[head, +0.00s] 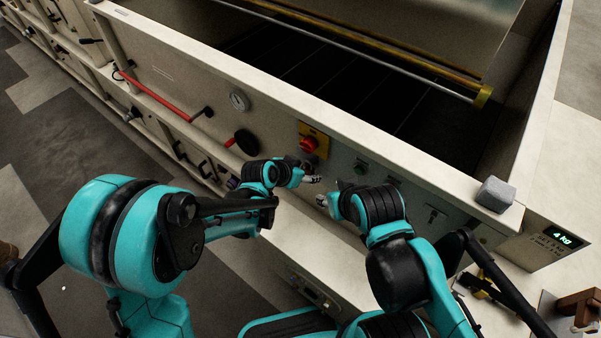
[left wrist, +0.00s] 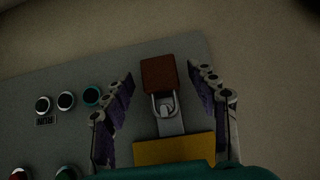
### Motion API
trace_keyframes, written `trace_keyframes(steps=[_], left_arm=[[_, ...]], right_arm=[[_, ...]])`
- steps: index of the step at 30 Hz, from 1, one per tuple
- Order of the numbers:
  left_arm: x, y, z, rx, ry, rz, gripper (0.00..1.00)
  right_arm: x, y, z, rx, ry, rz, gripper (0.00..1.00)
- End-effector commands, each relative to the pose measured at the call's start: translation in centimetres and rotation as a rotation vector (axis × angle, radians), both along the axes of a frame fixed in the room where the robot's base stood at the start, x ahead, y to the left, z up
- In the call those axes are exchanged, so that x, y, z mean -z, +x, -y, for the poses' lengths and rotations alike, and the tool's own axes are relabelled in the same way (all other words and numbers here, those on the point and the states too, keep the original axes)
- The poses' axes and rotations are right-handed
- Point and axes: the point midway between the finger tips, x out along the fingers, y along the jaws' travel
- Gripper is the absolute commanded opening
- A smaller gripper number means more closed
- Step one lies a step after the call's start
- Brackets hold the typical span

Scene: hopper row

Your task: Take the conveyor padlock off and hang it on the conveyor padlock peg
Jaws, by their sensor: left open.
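The padlock (left wrist: 158,75) has a red-brown body and a metal shackle (left wrist: 163,104) in the left wrist view. The shackle is around a grey metal tab beside the yellow plate (left wrist: 173,150). My left gripper (left wrist: 165,105) is open, with one finger on each side of the padlock and visible gaps to it. In the head view my left gripper (head: 313,179) is at the front panel, below the red knob (head: 308,144). The padlock cannot be made out there. My right gripper (head: 322,201) is close by; its jaws are too small to judge. I cannot identify the padlock peg.
Several round buttons (left wrist: 66,100) sit on the grey panel beside the padlock. A red bar (head: 160,98), a gauge (head: 238,101) and a black knob (head: 246,141) are on the panel to the left. A grey block (head: 495,194) sits on the hopper rim, near a display (head: 563,239).

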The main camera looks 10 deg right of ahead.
Motion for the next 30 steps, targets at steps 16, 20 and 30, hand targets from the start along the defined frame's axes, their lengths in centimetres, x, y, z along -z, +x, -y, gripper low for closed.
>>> trace_keyframes(steps=[16, 20, 30], left_arm=[[0.39, 0.26, 0.33, 0.000, 0.000, 0.000, 0.09], [0.38, 0.26, 0.32, 0.000, 0.001, -0.001, 0.23], [-0.04, 0.27, 0.31, -0.001, 0.000, 0.001, 0.00]], right_arm=[[0.11, 0.00, 0.00, 0.000, 0.000, 0.000, 0.40], [0.12, 0.01, 0.00, 0.000, 0.000, 0.000, 0.40], [-0.14, 0.01, 0.00, 0.000, 0.000, 0.000, 0.40]])
